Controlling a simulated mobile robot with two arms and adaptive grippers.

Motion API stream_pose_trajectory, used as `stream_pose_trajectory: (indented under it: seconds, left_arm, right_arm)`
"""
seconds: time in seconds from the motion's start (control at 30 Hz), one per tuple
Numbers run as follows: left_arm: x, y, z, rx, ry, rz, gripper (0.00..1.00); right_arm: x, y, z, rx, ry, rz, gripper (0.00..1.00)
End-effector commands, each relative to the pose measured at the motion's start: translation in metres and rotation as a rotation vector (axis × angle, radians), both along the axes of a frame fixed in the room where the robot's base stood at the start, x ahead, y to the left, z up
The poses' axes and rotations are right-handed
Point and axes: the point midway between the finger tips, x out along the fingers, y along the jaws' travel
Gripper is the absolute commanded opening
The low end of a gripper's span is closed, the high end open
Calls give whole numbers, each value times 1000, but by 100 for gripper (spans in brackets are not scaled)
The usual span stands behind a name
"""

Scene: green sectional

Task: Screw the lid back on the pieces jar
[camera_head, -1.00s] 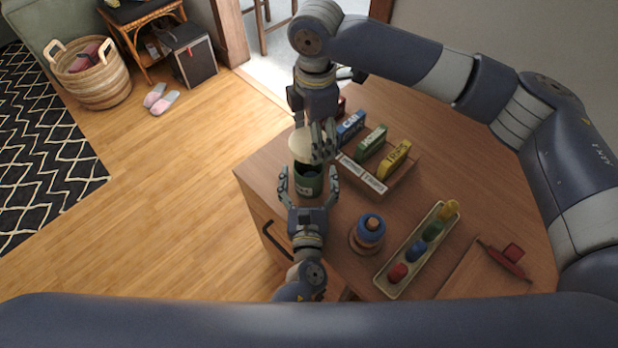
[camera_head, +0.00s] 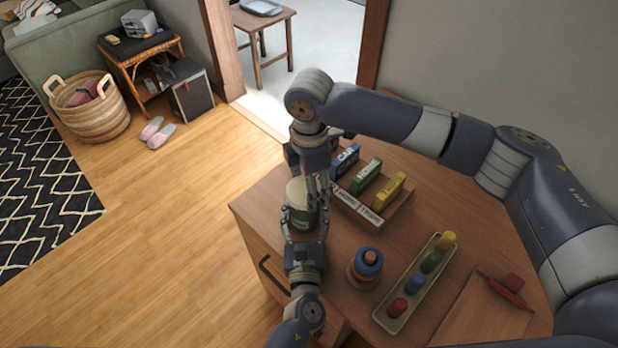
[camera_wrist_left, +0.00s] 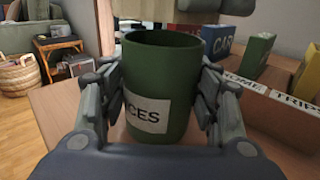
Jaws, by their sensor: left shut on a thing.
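The green pieces jar (camera_head: 301,220) stands upright near the table's left edge, its mouth open in the left wrist view (camera_wrist_left: 160,95). Its white label shows the letters "CES". My left gripper (camera_head: 304,226) is shut on the jar, one finger on each side. The cream lid (camera_head: 298,192) is above the jar. In the left wrist view the lid (camera_wrist_left: 180,7) is cut off by the top edge, with a gap between it and the rim. My right gripper (camera_head: 315,187) holds the lid from its right side; its fingers partly hide it.
A wooden rack (camera_head: 376,217) with blue, green and yellow boxes stands close right of the jar. A stacking toy (camera_head: 366,267) and a tray (camera_head: 385,321) of coloured pieces are nearer. A red object (camera_head: 507,288) lies at right. The table's left edge is close.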

Motion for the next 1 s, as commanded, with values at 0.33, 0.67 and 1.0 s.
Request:
stream_pose_trajectory:
  seconds: [0.33,0.67,1.0]
  left_arm:
    - [0,0,0,0,1,0,14]
    - [0,0,0,0,1,0,14]
    - [0,0,0,0,1,0,14]
  right_arm:
    - [0,0,0,1,-2,1,53]
    - [0,0,-9,1,2,0,53]
    - [0,0,-18,2,-1,1,53]
